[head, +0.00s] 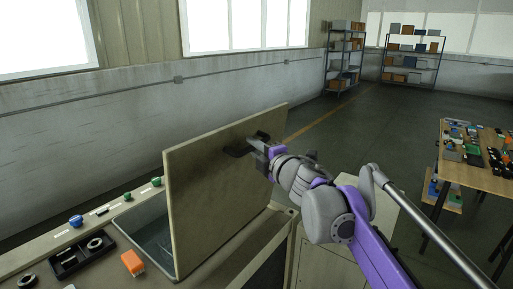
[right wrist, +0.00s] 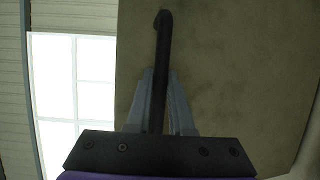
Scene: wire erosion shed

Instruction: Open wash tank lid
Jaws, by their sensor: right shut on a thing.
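The wash tank lid (head: 205,190) is a tan flat panel standing raised, close to upright, over the grey wash tank (head: 153,238). The tank's opening shows to the left of the lid. My right gripper (head: 258,145) is at the lid's right face. In the right wrist view my right gripper (right wrist: 160,95) has its grey fingers on either side of a dark bar handle (right wrist: 163,50) fixed to the lid (right wrist: 230,70), and it is shut on the handle. The left gripper is not in view.
Left of the tank, the bench top holds a black tray (head: 82,255) with parts, an orange block (head: 132,262) and a blue knob (head: 76,221). A wooden table (head: 470,175) with small items stands at right. Shelves (head: 345,55) stand at the back. The floor between is clear.

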